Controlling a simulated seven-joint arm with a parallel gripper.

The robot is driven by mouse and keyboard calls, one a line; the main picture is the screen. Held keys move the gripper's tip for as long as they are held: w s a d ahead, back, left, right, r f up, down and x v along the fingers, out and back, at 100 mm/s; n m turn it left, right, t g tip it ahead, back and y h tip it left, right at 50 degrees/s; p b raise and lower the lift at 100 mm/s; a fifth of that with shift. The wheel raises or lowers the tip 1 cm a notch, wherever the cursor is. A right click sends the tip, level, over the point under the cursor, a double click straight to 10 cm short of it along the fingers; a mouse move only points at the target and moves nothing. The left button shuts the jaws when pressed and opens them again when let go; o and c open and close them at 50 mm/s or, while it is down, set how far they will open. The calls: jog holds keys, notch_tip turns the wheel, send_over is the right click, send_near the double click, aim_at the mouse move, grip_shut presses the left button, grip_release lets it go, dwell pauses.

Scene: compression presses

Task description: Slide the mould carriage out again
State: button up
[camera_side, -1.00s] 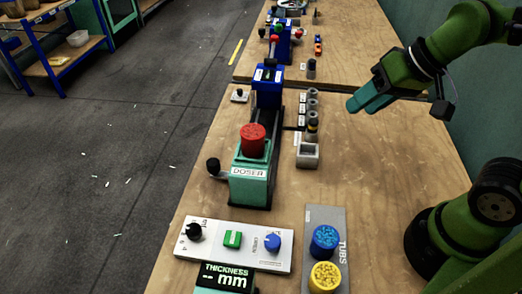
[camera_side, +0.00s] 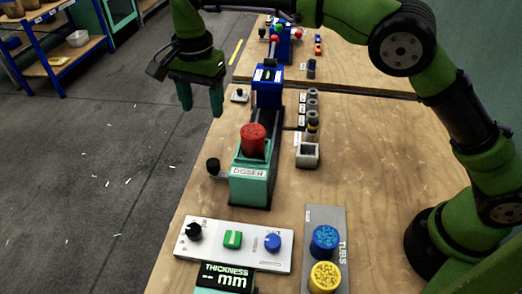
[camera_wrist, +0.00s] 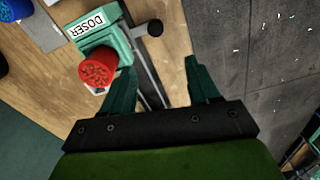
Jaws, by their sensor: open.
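A dark rail (camera_side: 261,130) runs along the bench between the blue press (camera_side: 267,88) and the teal doser (camera_side: 249,186) with its red tub (camera_side: 253,141). I cannot make out the mould carriage apart from the rail and press. My gripper (camera_side: 201,108) is open and empty, fingers down, left of the blue press and above the bench's left edge. In the wrist view my gripper (camera_wrist: 158,72) has its fingers apart, with the rail (camera_wrist: 150,85) showing between them and the doser (camera_wrist: 105,45) beyond.
A black-knobbed lever (camera_side: 213,166) sticks out left of the doser. A small knobbed box (camera_side: 239,96) stands left of the press. Several grey cups (camera_side: 312,105) line the right side. A control panel (camera_side: 234,245) and tubs (camera_side: 325,240) are in front. Bare bench lies to the right.

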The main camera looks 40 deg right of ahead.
jog(key=m, duration=0.1)
send_near(214, 161)
notch_tip(214, 161, down, 9)
jog(key=shift+w+f, duration=0.2)
jog(key=shift+f, duration=0.05)
dwell(0.3)
grip_shut()
